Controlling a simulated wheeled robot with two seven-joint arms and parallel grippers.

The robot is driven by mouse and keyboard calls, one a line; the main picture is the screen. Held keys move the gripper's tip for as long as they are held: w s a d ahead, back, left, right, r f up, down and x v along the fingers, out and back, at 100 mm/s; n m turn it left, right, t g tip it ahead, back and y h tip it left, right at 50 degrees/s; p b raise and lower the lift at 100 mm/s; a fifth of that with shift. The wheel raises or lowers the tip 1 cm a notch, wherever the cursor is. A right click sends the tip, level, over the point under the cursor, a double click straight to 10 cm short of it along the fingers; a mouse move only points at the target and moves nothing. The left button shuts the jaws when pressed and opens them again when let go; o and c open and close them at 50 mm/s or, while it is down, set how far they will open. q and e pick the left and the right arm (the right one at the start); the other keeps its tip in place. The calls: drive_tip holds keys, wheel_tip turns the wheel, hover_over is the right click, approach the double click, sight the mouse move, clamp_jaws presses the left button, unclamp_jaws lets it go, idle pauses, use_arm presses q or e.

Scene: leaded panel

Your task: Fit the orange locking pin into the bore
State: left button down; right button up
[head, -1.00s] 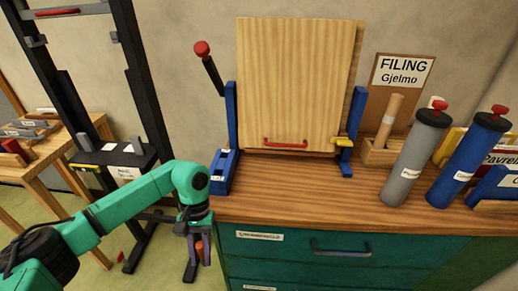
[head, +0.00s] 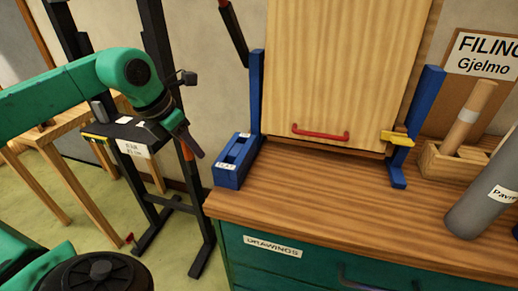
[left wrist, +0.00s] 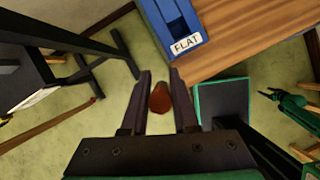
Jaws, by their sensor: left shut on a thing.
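The orange locking pin (head: 187,151) is held in my left gripper (head: 194,150), which points down and is tilted, left of the bench. In the left wrist view the pin (left wrist: 160,98) shows end-on between the two dark fingers. The gripper is shut on it, in front of a black stand (head: 200,240) and apart from the blue block (head: 228,176) on the bench corner. I cannot make out the bore in either view. In the left wrist view, a small green and dark arm end at the right edge looks like my right gripper (left wrist: 270,96); its jaws are too small to read.
A wooden panel (head: 345,70) with a red handle stands between blue uprights on the bench (head: 330,215). A labelled black shelf (head: 125,130) is on the stand. A grey cylinder (head: 490,200) is at right. The front bench top is clear.

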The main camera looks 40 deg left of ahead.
use_arm(q)
drive_tip(key=p, duration=1)
approach(247, 136)
drive_tip(key=w+f, duration=0.2)
wheel_tip(247, 136, down, 3)
drive_tip(key=shift+w+d+f+p, duration=0.15)
drive_tip(key=shift+f+p, duration=0.05)
drive_tip(key=shift+p, duration=0.35)
drive_tip(key=shift+f, duration=0.15)
drive_tip(key=c, duration=0.7)
unclamp_jaws()
